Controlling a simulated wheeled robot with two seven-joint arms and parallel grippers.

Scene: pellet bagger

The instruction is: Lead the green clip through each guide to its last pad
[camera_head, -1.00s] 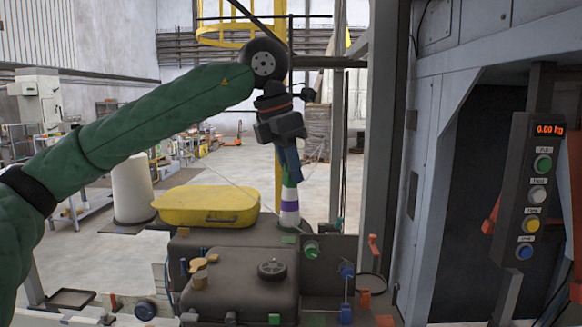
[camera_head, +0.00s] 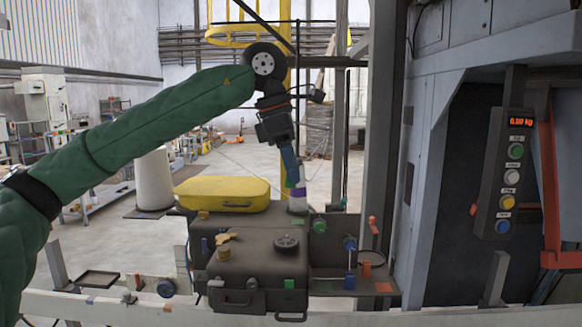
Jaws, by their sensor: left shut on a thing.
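My left gripper (camera_head: 290,168) comes down from the upper left with its blue fingers pointing down, shut on a small green piece (camera_head: 288,182) that appears to be the green clip. The clip is mostly hidden by the fingers. A thin cord runs up and left from near the fingertips. The fingertips overlap a purple and white cylinder (camera_head: 297,204) in the picture; I cannot tell whether they touch it. A green knob-like part (camera_head: 319,226) and a blue one (camera_head: 350,243) stand to the right, possibly guides. A green pad (camera_head: 289,284) shows lower down. My right gripper is out of view.
A yellow case (camera_head: 222,194) lies behind dark cases (camera_head: 262,262) at the centre. An orange part (camera_head: 373,225) stands on the right, with an orange pad (camera_head: 383,287) below. A button panel (camera_head: 508,180) hangs by the machine. A pale rail (camera_head: 120,304) crosses the front.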

